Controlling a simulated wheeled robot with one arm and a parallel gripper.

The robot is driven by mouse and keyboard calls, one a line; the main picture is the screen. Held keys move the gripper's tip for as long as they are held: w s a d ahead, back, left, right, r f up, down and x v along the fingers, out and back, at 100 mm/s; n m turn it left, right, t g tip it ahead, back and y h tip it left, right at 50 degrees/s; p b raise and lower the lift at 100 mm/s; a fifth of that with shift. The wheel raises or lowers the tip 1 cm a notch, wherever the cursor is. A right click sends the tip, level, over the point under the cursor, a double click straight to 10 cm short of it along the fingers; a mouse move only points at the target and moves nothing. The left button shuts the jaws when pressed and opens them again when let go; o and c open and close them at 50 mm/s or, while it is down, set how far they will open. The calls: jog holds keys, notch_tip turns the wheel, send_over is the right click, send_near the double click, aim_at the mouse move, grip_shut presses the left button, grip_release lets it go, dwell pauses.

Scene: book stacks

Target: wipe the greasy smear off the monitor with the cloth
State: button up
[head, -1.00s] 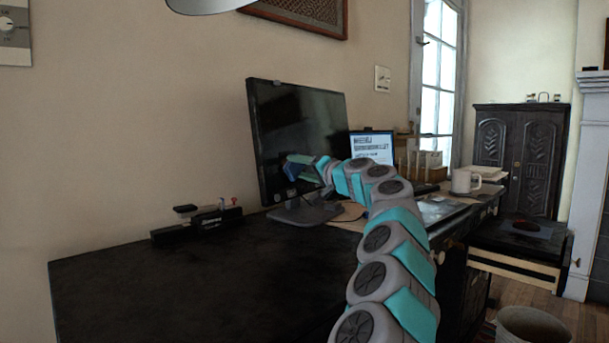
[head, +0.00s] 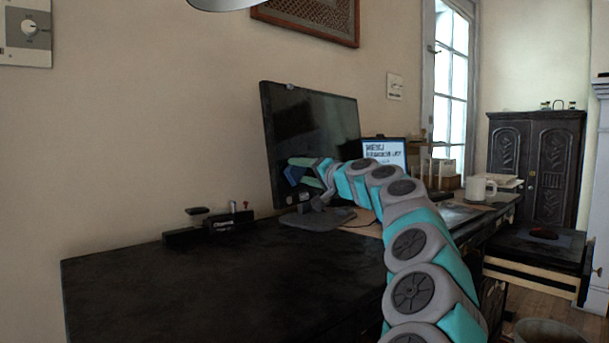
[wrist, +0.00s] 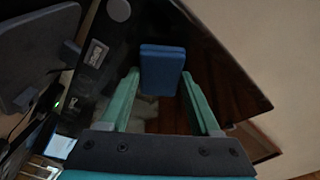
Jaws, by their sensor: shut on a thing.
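The monitor (head: 335,125) stands on the desk with a dark, glossy screen. Its screen also fills the middle of the wrist view (wrist: 215,65). My gripper (head: 300,172) is in front of the lower left part of the screen. In the wrist view, my gripper (wrist: 162,78) has its green fingers on either side of a folded blue cloth (wrist: 162,70), shut on it. The cloth (head: 294,174) looks close to the screen, but I cannot tell whether it touches. I cannot make out the greasy smear; dark patches on the screen may be reflections.
The dark desk (head: 220,275) is clear at the front left. A small black device (head: 210,229) lies near the wall. A lamp shade (head: 225,4) hangs at the top.

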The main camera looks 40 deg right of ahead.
jog(key=w+d+p, duration=0.2)
jog(key=d+p, duration=0.4)
jog(key=d, duration=0.1)
dwell(0.6)
jog(key=shift+r, duration=0.15)
jog(key=shift+w+d+p, duration=0.25)
jog(key=shift+d+p, duration=0.6)
jog(key=shift+p, duration=0.65)
jog(key=shift+w+d+p, duration=0.25)
jog(key=shift+d+p, duration=0.6)
jog(key=shift+p, duration=0.65)
jog(key=shift+s+f, duration=0.1)
jog(key=shift+f, duration=0.1)
jog(key=shift+b, duration=0.3)
